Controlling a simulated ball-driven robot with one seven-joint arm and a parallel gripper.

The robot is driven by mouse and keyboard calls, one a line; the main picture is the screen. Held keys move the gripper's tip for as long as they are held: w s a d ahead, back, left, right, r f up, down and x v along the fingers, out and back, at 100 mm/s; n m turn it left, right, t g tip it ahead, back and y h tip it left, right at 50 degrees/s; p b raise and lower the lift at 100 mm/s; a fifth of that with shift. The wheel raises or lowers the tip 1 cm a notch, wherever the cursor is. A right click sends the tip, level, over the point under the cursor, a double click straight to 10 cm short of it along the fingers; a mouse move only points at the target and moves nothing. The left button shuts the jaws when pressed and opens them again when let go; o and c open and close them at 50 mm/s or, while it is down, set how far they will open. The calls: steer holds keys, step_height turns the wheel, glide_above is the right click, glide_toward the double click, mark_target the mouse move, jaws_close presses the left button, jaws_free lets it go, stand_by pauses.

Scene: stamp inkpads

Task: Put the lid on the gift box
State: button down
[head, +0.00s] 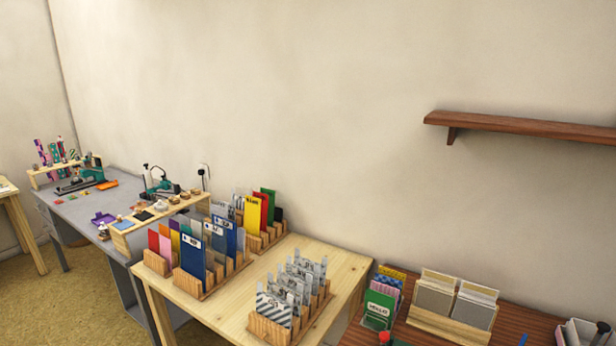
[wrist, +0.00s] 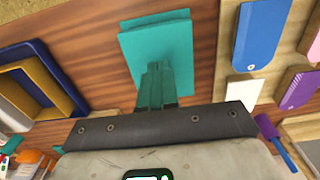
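My gripper (wrist: 160,72) shows in the wrist view as narrow dark teal fingers, close together, pointing up the picture. Their tips overlap a flat teal rectangular piece (wrist: 157,38) on or above the reddish-brown wooden surface. I cannot tell whether they grip this piece or only lie in front of it. An open dark-blue box-like piece with a tan inner rim (wrist: 14,76) lies at the left of the wrist view; it may be the gift box. No piece is clearly recognisable as the lid. The head view shows neither my gripper nor a clear gift box.
In the wrist view, a blue tag (wrist: 262,32), a white card (wrist: 246,88), a purple tag (wrist: 300,88) and a blue-handled tool (wrist: 275,140) lie right. In the head view, a pale table (head: 225,309) holds card racks; a wall shelf (head: 520,129) is at right.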

steer(key=shift+f+b, duration=0.5)
steer(key=shift+f, duration=0.35)
stand_by(0.6)
steer(key=shift+s+a+f, duration=0.1)
stand_by(1.4)
step_height(320, 180, up, 7)
steer(key=p, duration=0.7)
steer(key=shift+p, duration=0.3)
